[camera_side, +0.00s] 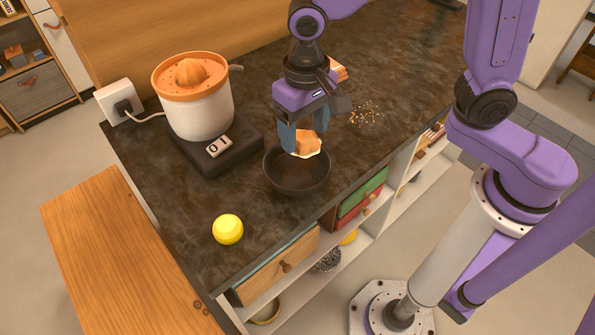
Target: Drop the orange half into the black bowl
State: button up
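The orange half (307,144) is between the fingers of my gripper (304,140), with its pale cut rim facing down toward the front. My gripper is shut on it and points down. The black bowl (296,182) stands upright on the dark countertop, and the orange half appears over its back right part, near the rim. The exact height above the bowl is hard to tell from this one view. The inside of the bowl that shows looks empty.
A white juicer with an orange top (198,105) stands on a dark base left of the bowl. A yellow ball-like fruit (228,229) lies near the front edge. Crumbs (366,113) lie to the right. Drawers (278,264) sit under the counter.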

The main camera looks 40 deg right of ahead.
jog(key=shift+o, duration=1)
notch_tip(320, 180, up, 18)
jog(key=shift+f, duration=0.25)
jog(key=s+d+f+n, duration=1.2)
jog(key=s+d+f, duration=0.2)
jog(key=s+d, duration=0.2)
jog(key=shift+s+d+n, duration=0.25)
jog(key=shift+s+n, duration=0.05)
